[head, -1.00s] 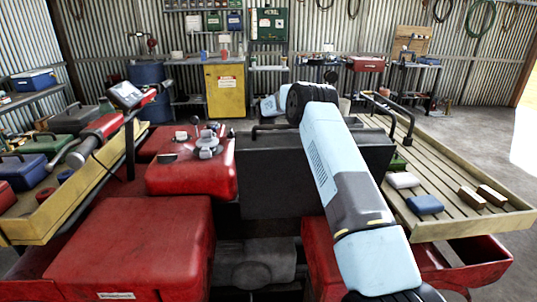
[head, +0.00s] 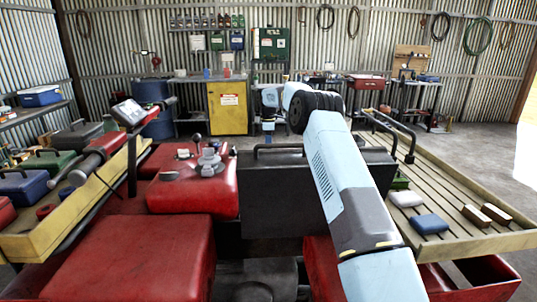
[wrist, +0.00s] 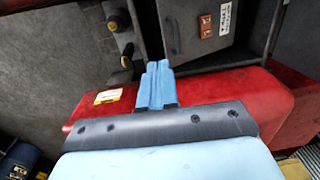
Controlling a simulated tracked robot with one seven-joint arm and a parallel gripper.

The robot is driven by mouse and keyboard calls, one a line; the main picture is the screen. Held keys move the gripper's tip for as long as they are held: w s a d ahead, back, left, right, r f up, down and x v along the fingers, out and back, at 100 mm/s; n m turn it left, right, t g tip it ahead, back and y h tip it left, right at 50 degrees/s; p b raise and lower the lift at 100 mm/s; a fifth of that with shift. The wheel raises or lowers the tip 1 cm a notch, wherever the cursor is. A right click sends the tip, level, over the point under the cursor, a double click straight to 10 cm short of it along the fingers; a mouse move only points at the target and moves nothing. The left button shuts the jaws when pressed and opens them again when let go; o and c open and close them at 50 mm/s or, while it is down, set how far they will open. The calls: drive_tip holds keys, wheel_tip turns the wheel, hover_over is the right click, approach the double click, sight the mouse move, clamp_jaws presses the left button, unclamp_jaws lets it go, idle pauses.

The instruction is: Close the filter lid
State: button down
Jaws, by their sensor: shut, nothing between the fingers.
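My gripper (wrist: 155,86) shows in the wrist view with its blue fingers together and nothing between them. It is over a red body panel (wrist: 240,95), in front of a dark grey surface. In the head view a large black upright panel (head: 270,195) with a top handle stands behind the red covers, partly hidden by my arm. I cannot tell for sure which part is the filter lid.
A red cover (head: 135,255) and a red tank (head: 190,190) with a grey cap lie at the left front. A wooden slatted rack (head: 470,205) at the right holds small blocks. A wooden tray (head: 85,200) holds tools at the left. Concrete floor is open at the far right.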

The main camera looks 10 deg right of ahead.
drive_tip(key=s+a+r+t, duration=0.2)
drive_tip(key=s+r, duration=0.1)
drive_tip(key=s, duration=0.3)
drive_tip(key=f, duration=0.4)
drive_tip(key=w+f, duration=0.1)
drive_tip(key=f, duration=0.4)
drive_tip(key=w+f, duration=0.1)
drive_tip(key=f, duration=0.4)
drive_tip(key=shift+d+f, duration=0.1)
drive_tip(key=shift+d, duration=0.15)
drive_tip(key=w+f, duration=0.1)
drive_tip(key=f, duration=0.1)
drive_tip(key=w+f, duration=0.1)
drive_tip(key=f, duration=0.1)
drive_tip(key=w+f, duration=0.1)
drive_tip(key=shift+w+d+f, duration=0.15)
drive_tip(key=shift+d+f, duration=0.05)
drive_tip(key=shift+f, duration=0.2)
drive_tip(key=shift+w+f, duration=0.1)
drive_tip(key=shift+f, duration=0.35)
